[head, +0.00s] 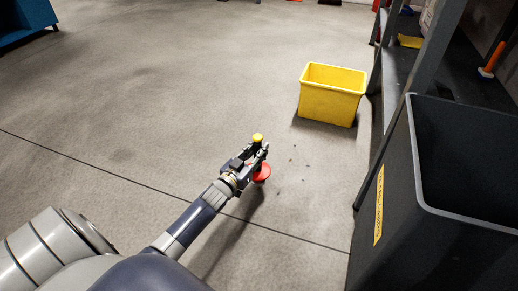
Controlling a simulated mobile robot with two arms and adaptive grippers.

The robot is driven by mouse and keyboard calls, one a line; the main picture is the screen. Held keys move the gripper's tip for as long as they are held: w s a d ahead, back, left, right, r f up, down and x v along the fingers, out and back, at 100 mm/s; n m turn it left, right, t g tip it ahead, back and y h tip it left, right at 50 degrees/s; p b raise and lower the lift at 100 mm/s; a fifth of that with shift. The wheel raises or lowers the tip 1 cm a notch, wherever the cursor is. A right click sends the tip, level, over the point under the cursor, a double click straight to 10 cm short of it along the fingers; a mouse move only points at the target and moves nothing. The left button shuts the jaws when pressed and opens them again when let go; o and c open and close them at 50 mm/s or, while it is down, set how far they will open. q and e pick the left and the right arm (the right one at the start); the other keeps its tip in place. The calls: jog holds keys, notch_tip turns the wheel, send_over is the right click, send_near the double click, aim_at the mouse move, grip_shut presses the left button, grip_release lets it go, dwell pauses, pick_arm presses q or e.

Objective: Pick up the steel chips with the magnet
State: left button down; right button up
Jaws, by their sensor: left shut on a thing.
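My left gripper (260,149) is shut on the magnet, reaching out low over the concrete floor. The magnet has a yellow knob (257,138) at the top and a red disc-shaped base (262,173) below; the fingers hide its middle. Several small dark steel chips (278,194) lie scattered on the floor just right of the magnet. I cannot tell whether any chips cling under the red base. My right gripper is not in view.
A yellow bin (330,97) stands on the floor beyond the chips. A large dark grey bin (392,200) with a yellow label stands at the right, before a metal shelf (425,50). A blue cabinet (25,22) is at the far left. The floor between is open.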

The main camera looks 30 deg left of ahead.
pick_arm(q)
jog(key=shift+s+a+r+p, duration=0.1)
jog(key=shift+s+p, duration=0.15)
jog(key=shift+s, duration=0.25)
jog(key=shift+s+a+r+p, duration=0.1)
jog(key=shift+s+p, duration=0.15)
jog(key=shift+s, duration=0.25)
jog(key=shift+f, duration=0.2)
jog(key=shift+f+b, duration=0.7)
jog(key=shift+f, duration=0.2)
jog(key=shift+r, duration=0.15)
jog(key=shift+r+p, duration=0.95)
jog(key=shift+p, duration=0.25)
jog(key=shift+d, duration=0.1)
